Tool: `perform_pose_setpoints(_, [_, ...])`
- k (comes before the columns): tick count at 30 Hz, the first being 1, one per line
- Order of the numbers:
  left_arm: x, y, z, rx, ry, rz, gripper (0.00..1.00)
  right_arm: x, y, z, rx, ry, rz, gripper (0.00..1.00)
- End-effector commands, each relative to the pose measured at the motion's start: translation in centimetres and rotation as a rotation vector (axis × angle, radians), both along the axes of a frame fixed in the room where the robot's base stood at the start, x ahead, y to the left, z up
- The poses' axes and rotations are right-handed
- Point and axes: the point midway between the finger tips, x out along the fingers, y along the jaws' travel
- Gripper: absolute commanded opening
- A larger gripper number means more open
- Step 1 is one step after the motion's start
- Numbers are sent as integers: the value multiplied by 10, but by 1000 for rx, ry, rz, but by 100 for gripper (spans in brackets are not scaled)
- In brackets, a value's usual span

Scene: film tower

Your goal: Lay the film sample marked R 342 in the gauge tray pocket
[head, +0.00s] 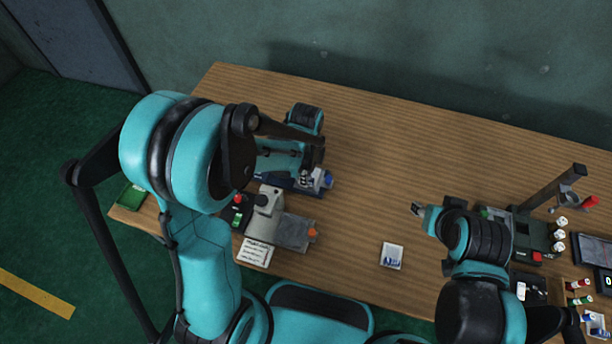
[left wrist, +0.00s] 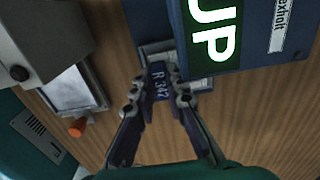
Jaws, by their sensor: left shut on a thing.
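The film sample marked R 342 (left wrist: 157,82) shows as a dark blue piece with pale lettering in the left wrist view. My left gripper (left wrist: 164,92) is shut on it, one finger at each side. In the head view my left gripper (head: 306,176) is largely covered by its own arm. A grey gauge (head: 264,203) with a flat tray (head: 293,232) and an orange knob stands in front of it. The tray (left wrist: 75,92) is left of the sample in the left wrist view. My right gripper (head: 418,210) is over the right of the table; its jaws are too small to read.
A blue block with a green UP panel (left wrist: 212,35) stands close beside the held sample. A handwritten card (head: 254,252) lies by the gauge. A white-blue packet (head: 391,256) lies mid-table. A stand (head: 545,192) and several small bottles crowd the right. The table's back middle is clear.

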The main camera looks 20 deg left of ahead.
Motion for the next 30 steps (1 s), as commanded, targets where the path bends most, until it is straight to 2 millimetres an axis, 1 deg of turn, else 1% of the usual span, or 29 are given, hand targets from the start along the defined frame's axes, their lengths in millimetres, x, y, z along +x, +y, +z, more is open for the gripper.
perform_pose_setpoints(3, [0, 0, -2, 0, 0, 0, 0, 0, 0, -2, 0, 0, 0, 40])
perform_pose_setpoints(15, [0, 0, -2, 0, 0, 0, 0, 0, 0, -2, 0, 0, 0, 40])
perform_pose_setpoints(24, [0, 0, -6, 0, 0, 0, 0, 0, 0, -8, 0, 0, 0, 40])
perform_pose_setpoints(30, [0, 0, -6, 0, 0, 0, 0, 0, 0, -7, 0, 0, 0, 40])
